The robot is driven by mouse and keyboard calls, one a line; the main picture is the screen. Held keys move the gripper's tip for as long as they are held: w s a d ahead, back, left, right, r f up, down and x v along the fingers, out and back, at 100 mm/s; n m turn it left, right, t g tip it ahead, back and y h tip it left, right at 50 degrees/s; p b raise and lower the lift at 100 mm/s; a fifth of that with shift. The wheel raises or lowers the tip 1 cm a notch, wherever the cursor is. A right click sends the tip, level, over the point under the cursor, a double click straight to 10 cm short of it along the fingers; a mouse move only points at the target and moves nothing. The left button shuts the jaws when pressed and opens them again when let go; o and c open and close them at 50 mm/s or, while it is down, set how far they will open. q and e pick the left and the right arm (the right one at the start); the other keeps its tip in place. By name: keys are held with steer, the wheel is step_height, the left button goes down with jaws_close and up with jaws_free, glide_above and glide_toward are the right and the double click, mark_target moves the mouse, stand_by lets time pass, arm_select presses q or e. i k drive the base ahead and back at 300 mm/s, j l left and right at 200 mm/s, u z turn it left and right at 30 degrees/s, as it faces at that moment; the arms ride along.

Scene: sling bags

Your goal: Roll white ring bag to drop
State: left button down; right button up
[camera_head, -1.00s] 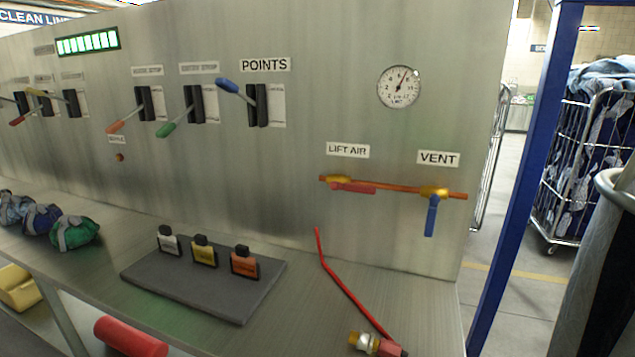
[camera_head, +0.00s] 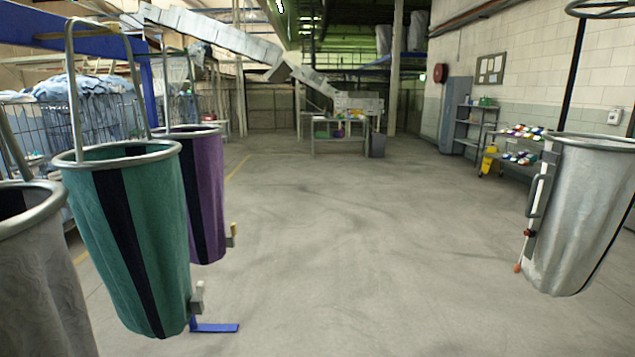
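A greyish-white bag (camera_head: 45,285) with a metal ring rim hangs at the lower left, cut off by the picture's edge. Next to it hangs a teal bag (camera_head: 92,240) with a dark stripe and a ring rim. A purple bag (camera_head: 205,195) with a dark stripe hangs behind the teal one. A silvery-grey, bag-like tapered container (camera_head: 578,225) with a round rim stands out at the right, with a handle and small fittings on its left side. I cannot tell which pale one is the white ring bag. Neither of my grippers is in view.
Wire cages of blue laundry (camera_head: 95,90) stand behind the hanging bags. A blue foot-like bar (camera_head: 215,327) lies low beside the teal bag. A conveyor (camera_head: 225,35) slopes down to a table (camera_head: 340,137) at the back. The middle floor is wide and clear.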

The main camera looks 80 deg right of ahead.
mark_target(585, 196)
steer(key=z, duration=4.05)
